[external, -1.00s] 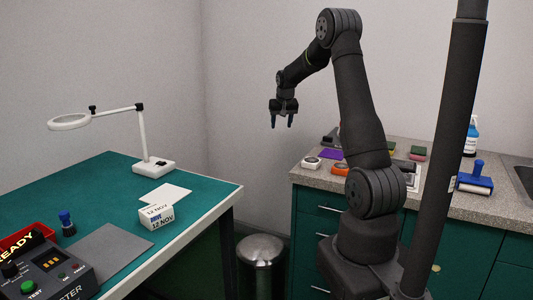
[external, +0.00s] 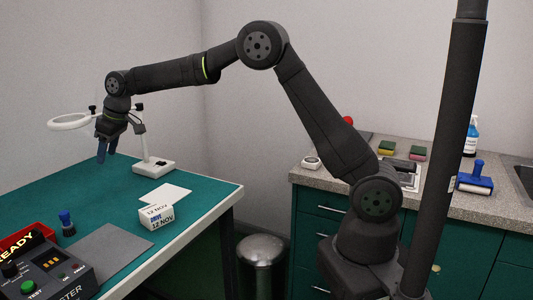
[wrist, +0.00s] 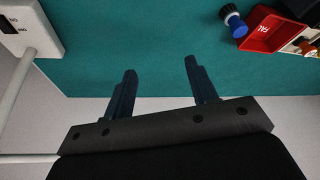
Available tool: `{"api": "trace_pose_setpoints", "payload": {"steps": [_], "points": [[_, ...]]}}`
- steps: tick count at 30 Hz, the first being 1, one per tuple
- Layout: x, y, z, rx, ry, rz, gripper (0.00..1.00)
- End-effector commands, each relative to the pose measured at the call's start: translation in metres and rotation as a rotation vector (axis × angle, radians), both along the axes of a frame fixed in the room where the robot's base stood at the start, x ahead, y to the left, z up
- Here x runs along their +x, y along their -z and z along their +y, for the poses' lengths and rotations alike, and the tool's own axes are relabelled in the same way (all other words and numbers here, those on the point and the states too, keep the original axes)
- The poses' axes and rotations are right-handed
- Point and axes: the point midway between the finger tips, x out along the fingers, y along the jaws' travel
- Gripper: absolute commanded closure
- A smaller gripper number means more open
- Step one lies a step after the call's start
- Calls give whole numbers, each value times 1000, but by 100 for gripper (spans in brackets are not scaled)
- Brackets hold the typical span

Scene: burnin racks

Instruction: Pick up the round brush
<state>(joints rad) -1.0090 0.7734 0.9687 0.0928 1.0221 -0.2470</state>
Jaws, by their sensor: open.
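A small upright piece with a blue top and a dark round lower part (external: 67,224), which looks like the round brush, stands on the green bench beside the red bin. It also shows at the top right of the wrist view (wrist: 235,24), with a pale part on its far side. My gripper (external: 105,154) is open and empty, pointing down near the back of the bench by the magnifier lamp. In the wrist view my two fingers (wrist: 160,70) are apart with nothing between them. The blue-topped piece is well away from them.
The white magnifier lamp (external: 155,167) stands close to my gripper; its base (wrist: 30,28) shows at the wrist view's top left. A red bin (wrist: 275,32), a tester (external: 45,268), a grey mat (external: 110,248) and a white box (external: 157,216) are on the bench (external: 100,185).

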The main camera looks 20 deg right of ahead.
Motion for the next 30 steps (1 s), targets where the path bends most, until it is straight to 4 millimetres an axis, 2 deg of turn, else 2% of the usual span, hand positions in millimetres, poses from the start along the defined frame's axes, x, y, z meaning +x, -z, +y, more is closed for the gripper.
{"api": "trace_pose_setpoints", "payload": {"steps": [1,3,6,9,14,24,30], "points": [[-30,-2,21,2,-64,-1,48],[-62,-5,41,3,-130,1,48],[-94,-8,58,5,-197,0,48],[-110,-9,66,6,-230,-1,48],[-114,8,74,1,-239,1,48],[-110,76,102,3,-236,1,48],[-109,99,112,6,-236,0,48]]}}
